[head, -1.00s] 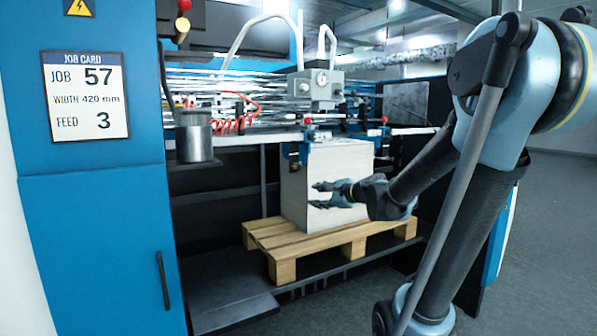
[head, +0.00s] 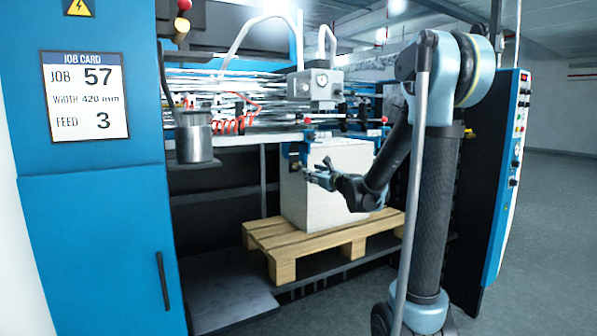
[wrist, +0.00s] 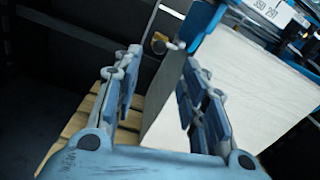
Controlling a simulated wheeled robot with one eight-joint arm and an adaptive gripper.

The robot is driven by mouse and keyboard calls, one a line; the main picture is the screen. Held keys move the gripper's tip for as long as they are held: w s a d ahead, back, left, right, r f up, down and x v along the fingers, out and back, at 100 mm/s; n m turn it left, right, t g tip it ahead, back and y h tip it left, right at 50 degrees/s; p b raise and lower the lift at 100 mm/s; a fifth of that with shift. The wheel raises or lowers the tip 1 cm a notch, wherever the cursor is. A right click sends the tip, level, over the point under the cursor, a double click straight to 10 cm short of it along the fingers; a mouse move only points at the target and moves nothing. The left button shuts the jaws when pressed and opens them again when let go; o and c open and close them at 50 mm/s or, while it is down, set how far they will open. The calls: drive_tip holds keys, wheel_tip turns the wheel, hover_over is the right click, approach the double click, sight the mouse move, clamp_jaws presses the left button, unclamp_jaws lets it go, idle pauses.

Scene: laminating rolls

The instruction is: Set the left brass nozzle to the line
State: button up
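A small brass nozzle (wrist: 158,45) shows in the wrist view, beside the near corner of the white paper stack (wrist: 225,85) and just under a blue bracket (wrist: 200,20). In the head view my gripper (head: 315,172) is in front of the stack's face. No line on the nozzle can be made out.
The stack stands on a wooden pallet (head: 270,240) in the machine's bay. A blue cabinet with a job card (head: 86,95) reads job 57, width 420 mm, feed 3. A marked scale plate (wrist: 268,10) shows above the stack.

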sight(298, 167)
drive_tip(key=x, duration=1.2)
drive_tip(key=shift+w+a, duration=0.15)
drive_tip(key=shift+w, duration=0.05)
clamp_jaws()
